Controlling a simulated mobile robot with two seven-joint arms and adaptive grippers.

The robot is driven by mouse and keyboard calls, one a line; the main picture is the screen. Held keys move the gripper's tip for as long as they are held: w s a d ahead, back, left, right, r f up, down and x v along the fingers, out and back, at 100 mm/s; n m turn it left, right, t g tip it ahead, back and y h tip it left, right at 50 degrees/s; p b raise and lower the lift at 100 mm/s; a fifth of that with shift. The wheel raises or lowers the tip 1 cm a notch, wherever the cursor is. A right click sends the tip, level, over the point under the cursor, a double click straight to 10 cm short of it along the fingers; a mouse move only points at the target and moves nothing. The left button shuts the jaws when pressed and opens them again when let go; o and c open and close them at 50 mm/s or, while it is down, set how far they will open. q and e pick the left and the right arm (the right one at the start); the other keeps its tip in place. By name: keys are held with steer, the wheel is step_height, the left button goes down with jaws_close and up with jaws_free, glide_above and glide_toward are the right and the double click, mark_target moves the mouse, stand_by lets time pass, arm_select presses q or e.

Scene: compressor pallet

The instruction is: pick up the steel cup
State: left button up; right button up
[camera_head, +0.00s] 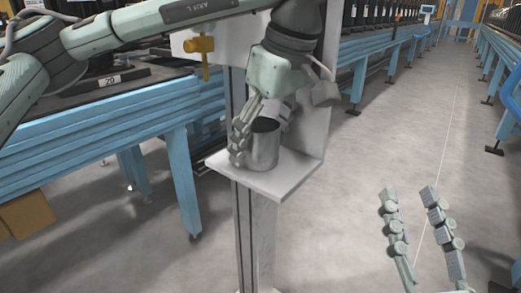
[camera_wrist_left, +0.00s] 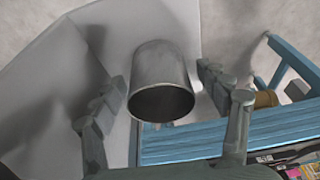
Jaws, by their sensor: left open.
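The steel cup (camera_head: 263,147) stands upright on a small white shelf (camera_head: 281,185) on a post, near the middle of the head view. My left gripper (camera_head: 255,130) reaches down to it, with one finger at the cup's left side and the other partly hidden behind the cup. In the left wrist view the cup (camera_wrist_left: 160,80) lies between the two spread fingers of the left gripper (camera_wrist_left: 165,100), with a gap visible on the right side. My right gripper (camera_head: 412,198) is open and empty at the lower right of the head view, away from the shelf.
A white upright panel (camera_head: 315,115) rises behind the shelf. A yellow valve (camera_head: 201,48) is mounted on a white board at upper left. Blue frames (camera_head: 120,110) run along the left side, and a brown box (camera_head: 25,213) lies below them. Open floor (camera_head: 375,150) extends to the right.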

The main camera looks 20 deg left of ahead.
arm_select(q)
steer(key=c, duration=1.3)
steer(key=shift+r, duration=0.1)
